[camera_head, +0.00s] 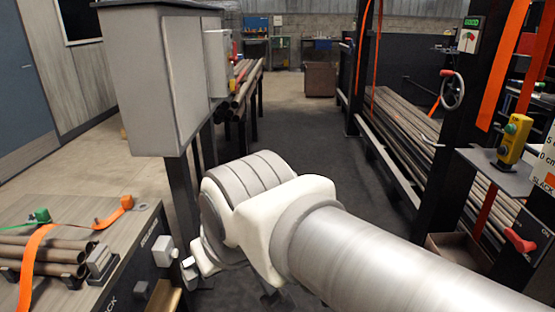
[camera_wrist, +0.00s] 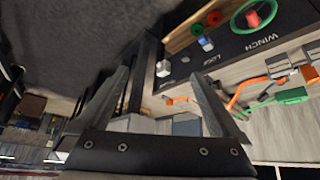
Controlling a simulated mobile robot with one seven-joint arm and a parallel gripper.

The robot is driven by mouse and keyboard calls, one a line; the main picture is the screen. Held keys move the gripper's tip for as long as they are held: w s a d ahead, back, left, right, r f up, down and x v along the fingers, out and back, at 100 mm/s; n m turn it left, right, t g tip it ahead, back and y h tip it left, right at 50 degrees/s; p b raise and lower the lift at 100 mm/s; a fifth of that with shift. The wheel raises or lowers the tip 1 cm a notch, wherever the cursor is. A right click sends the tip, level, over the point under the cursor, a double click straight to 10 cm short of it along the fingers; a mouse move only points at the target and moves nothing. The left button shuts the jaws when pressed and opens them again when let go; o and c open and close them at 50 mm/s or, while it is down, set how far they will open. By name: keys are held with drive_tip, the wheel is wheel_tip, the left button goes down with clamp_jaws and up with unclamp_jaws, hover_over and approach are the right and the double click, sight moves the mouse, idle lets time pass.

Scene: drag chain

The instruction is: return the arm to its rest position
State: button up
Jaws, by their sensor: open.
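My gripper (camera_wrist: 158,75) shows in the wrist view with its two dark fingers spread wide apart. It is open and nothing is between the fingers. In the head view my arm reaches from the lower right corner to the middle, with its elbow-like joint over the dark floor. The gripper itself is mostly hidden behind the arm there. The wrist view looks down at a tilt past the bench with the control panel (camera_wrist: 235,45), which carries the words WINCH and LOCK and a red knob with a green rim (camera_wrist: 253,14).
In the head view a bench (camera_head: 100,208) with pipes and an orange strap (camera_head: 38,250) stands at left. A grey cabinet (camera_head: 155,85) rises behind it. At right are a pipe rack (camera_head: 400,125), a handwheel (camera_head: 452,90) and a yellow control box (camera_head: 513,140). The aisle (camera_head: 300,130) between is clear.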

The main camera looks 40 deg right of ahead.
wheel_tip(320, 180, up, 16)
drive_tip(key=p, duration=1.7)
drive_tip(key=shift+s+a+g, duration=0.15)
drive_tip(key=shift+a+g, duration=0.15)
drive_tip(key=shift+a, duration=0.05)
